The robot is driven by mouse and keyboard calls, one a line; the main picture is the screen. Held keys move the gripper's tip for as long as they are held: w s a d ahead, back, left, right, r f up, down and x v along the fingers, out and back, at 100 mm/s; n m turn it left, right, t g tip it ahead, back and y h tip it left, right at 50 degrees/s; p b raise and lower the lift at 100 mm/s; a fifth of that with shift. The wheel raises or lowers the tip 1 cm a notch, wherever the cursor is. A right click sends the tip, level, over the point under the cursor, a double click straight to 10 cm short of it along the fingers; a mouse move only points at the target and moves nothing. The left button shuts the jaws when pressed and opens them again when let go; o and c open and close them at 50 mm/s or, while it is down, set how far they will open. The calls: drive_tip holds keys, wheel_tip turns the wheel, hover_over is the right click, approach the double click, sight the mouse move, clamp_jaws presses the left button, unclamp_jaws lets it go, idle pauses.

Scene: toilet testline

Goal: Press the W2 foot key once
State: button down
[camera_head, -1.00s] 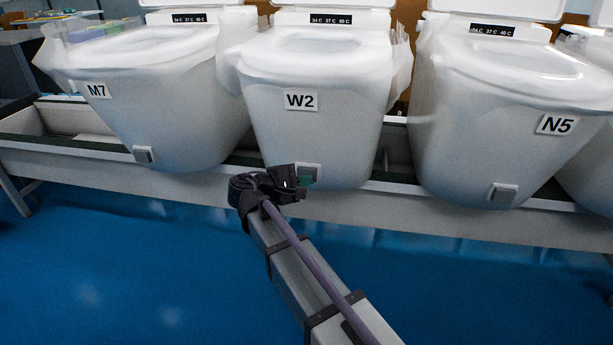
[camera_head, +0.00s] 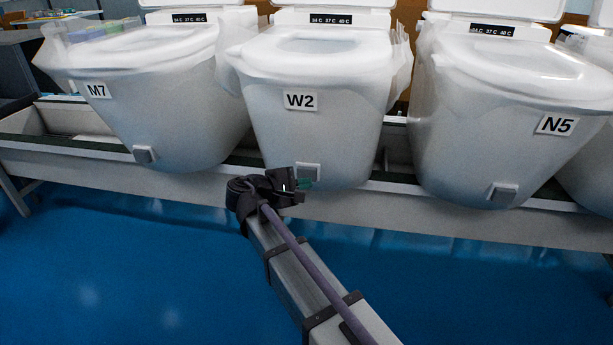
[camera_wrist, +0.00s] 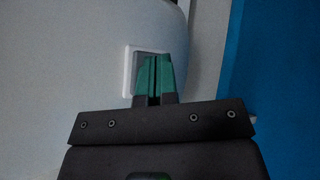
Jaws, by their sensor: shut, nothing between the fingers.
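The W2 toilet (camera_head: 325,115) is the white bowl in the middle of the head view, with a "W2" label on its front. Its foot key (camera_head: 309,171) is a small grey square in a pale frame, low on the bowl's front. My gripper (camera_head: 304,185) is at the lower edge of this key, with its green fingertips shut and empty. In the wrist view the fingers (camera_wrist: 154,72) lie together over part of the foot key (camera_wrist: 137,64), hiding its right and lower parts. I cannot tell whether the tips touch it.
The M7 toilet (camera_head: 160,105) stands to the left and the N5 toilet (camera_head: 500,120) to the right, each with its own similar foot key. A long pale bench rail (camera_head: 420,213) runs below the bowls. The blue floor (camera_head: 120,270) in front is clear.

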drive_tip(key=shift+s, duration=0.1)
drive_tip(key=s, duration=0.2)
drive_tip(key=s+a, duration=0.1)
drive_tip(key=s, duration=0.1)
drive_tip(key=shift+s, duration=0.4)
idle(0.6)
drive_tip(key=s+d+f+m+g+y, duration=0.7)
drive_tip(key=s+d+f+m+y, duration=0.15)
drive_tip(key=s+f, duration=0.3)
drive_tip(key=s+d+m+g+y+p, duration=0.15)
drive_tip(key=s+d+m+y, duration=0.3)
drive_tip(key=d, duration=0.65)
wheel_tip(320, 180, up, 36)
drive_tip(key=p, duration=3.6)
drive_tip(key=shift+w+a, duration=0.35)
drive_tip(key=shift+a, duration=0.05)
